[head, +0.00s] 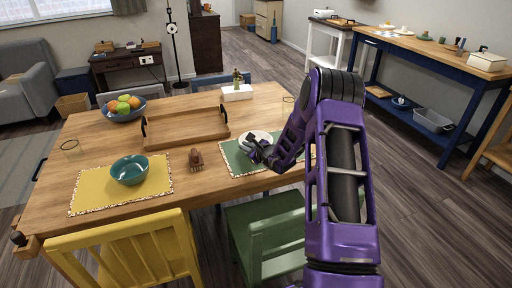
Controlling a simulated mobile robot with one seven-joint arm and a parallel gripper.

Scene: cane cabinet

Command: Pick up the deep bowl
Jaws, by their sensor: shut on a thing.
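A teal bowl (130,169) stands upright on the yellow placemat (88,192) at the left of the wooden table. A pale, whitish bowl or dish (262,135) is at the green placemat (236,166) at the table's right. My gripper (253,150) is at the near left side of this pale dish and is shut on it. The arm and fingers hide part of the dish, so its depth and whether it touches the mat cannot be told.
A wooden tray (184,134) with black handles lies mid-table. A small brown object (196,159) stands between the placemats. A fruit bowl (123,114), a clear glass (71,150) and a white box (237,93) are also on the table. Yellow (127,251) and green (262,240) chairs line the near edge.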

